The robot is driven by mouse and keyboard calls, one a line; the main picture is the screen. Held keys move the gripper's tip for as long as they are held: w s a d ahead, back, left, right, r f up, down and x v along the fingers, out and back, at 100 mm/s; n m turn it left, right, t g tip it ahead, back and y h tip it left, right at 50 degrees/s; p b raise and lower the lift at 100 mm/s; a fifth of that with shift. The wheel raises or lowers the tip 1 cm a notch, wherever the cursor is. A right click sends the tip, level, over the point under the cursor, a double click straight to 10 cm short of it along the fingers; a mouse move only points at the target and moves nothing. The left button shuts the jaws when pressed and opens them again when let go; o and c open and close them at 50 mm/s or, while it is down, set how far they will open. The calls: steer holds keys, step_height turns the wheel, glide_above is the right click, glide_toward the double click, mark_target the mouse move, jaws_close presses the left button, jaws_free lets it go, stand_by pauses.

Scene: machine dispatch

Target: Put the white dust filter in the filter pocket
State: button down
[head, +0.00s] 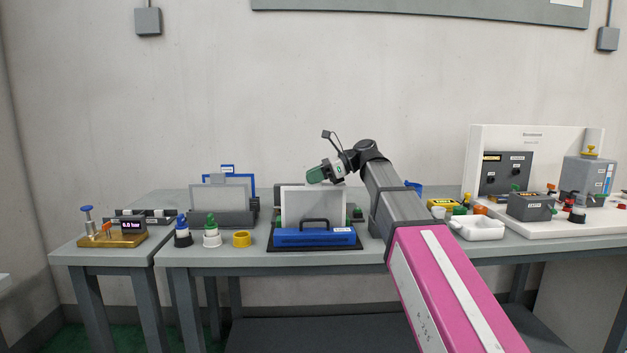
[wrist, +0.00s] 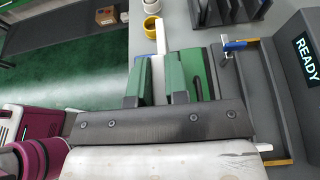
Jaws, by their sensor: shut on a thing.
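The white dust filter (head: 305,203) is a thin, upright white panel near the middle of the bench in the head view. My gripper (head: 324,174) is at its top edge. In the wrist view the green fingers (wrist: 162,86) are shut on the filter, which shows edge-on as a thin white strip (wrist: 160,38) between them. The filter's lower part is hidden behind a blue unit (head: 314,237) with a black handle, on a dark base. I cannot tell whether the filter is inside a pocket there or just above it.
Left of it stands a grey panel in a dark holder (head: 236,218) with a blue frame behind. Bottles and a yellow ring (head: 242,239) stand at the front left. A brass gauge stand (head: 112,240) is farther left. A white tray (head: 478,228) and a white machine station (head: 535,150) are at right.

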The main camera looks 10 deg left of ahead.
steer(key=shift+f, duration=0.5)
steer(key=c, duration=1.1)
jaws_free()
